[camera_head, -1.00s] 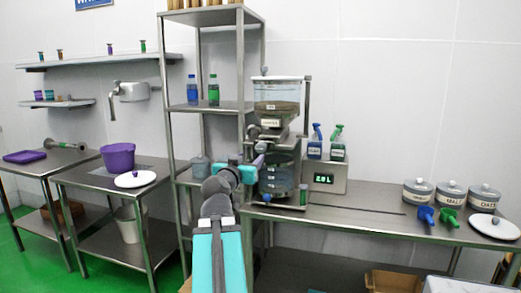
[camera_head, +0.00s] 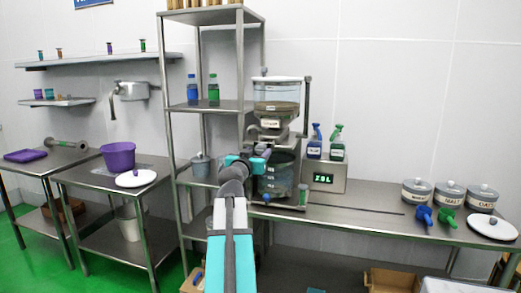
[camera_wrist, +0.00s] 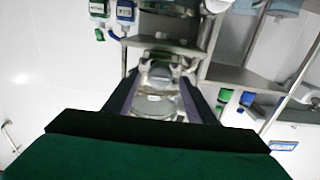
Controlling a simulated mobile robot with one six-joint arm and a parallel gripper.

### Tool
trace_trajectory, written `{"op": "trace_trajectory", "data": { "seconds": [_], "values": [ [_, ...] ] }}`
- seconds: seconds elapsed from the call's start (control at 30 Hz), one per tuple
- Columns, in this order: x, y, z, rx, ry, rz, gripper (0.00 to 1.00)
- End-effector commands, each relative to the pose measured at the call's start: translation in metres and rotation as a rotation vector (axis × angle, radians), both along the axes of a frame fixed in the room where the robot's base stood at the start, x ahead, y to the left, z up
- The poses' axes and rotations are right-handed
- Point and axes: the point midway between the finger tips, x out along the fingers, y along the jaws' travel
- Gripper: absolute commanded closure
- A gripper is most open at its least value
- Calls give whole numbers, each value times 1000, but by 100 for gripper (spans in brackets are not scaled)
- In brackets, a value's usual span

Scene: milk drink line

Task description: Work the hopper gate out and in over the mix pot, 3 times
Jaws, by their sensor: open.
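The hopper (camera_head: 277,97) is a clear tank of brownish contents with a white label, mounted above the counter. A grey metal outlet section (camera_head: 272,133) sits beneath it; I cannot clearly pick out the gate there. The mix pot (camera_head: 283,178) is a dark, see-through vessel directly under the outlet, partly hidden by my gripper. My gripper (camera_head: 264,156) is in front of the gap between outlet and pot, fingers open. In the wrist view my open gripper (camera_wrist: 155,100) frames shiny round metal and clear parts between its fingers; no firm contact shows.
A steel rack (camera_head: 205,107) stands close on the left. Lidded canisters (camera_head: 450,193) and scoops (camera_head: 436,216) are at the right; the counter between is mostly clear.

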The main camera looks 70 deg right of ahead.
Motion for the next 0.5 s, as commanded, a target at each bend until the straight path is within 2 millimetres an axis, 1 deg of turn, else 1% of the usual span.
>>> {"op": "trace_trajectory", "data": {
  "seconds": [0.03, 0.2, 0.33, 0.5],
  "values": [
    [1, -8, 1, 1, 1, -1, 49],
    [2, -24, 1, 0, 1, 0, 49],
    [2, -35, 1, 0, 1, 0, 49],
    [3, -42, 0, 0, 1, 0, 49]
  ]
}}
